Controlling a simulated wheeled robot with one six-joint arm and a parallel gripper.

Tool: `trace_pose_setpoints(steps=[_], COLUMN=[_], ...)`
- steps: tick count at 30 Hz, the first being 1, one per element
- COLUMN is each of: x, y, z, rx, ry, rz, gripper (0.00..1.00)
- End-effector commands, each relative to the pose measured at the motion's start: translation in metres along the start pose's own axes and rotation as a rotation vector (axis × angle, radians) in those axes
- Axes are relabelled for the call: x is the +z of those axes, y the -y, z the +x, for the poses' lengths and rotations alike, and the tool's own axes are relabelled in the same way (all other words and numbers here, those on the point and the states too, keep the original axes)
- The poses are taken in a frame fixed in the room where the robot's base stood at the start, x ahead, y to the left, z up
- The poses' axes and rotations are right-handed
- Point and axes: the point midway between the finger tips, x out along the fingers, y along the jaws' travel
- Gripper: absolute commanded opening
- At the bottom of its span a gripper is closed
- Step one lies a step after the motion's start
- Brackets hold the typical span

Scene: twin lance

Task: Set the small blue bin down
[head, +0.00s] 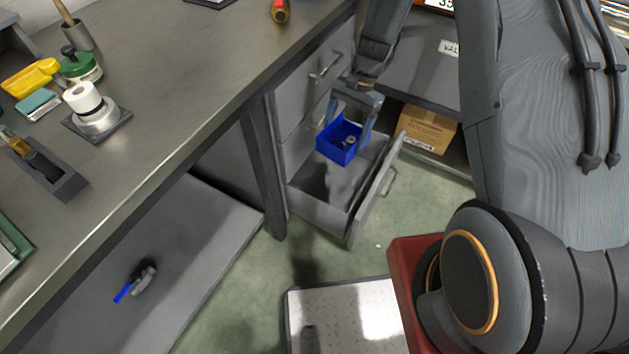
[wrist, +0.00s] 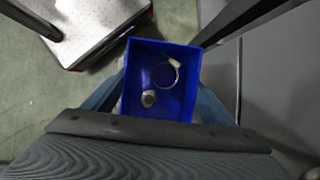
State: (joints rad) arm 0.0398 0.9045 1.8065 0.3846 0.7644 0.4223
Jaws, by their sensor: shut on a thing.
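The small blue bin (head: 340,141) is held by my gripper (head: 355,110) at the open drawer (head: 315,205) under the workbench. In the head view it appears over the rear part of the drawer; I cannot tell whether its base touches the drawer floor. In the wrist view the bin (wrist: 186,60) sits between the fingers of my gripper (wrist: 160,95), which is shut on it. A ring-shaped clamp (wrist: 168,73) and a small nut-like piece (wrist: 149,98) lie inside the bin. The bin looks roughly level.
A cardboard box (head: 427,128) stands on a low shelf right of the drawer. The workbench (head: 190,70) is above and left, with several tools on it. A white tread-plate platform (head: 345,315) lies on the green floor. The drawer's front part is clear.

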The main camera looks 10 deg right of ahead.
Motion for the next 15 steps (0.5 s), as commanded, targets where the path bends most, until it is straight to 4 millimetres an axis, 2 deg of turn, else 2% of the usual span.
trace_pose_setpoints(steps=[1,15], x=[-0.01,-0.07], y=[0.005,0.035], z=[0.014,0.086], rx=[-0.015,-0.155], ry=[0.0,0.0], rz=[0.035,0.374], gripper=[0.5,0.5])
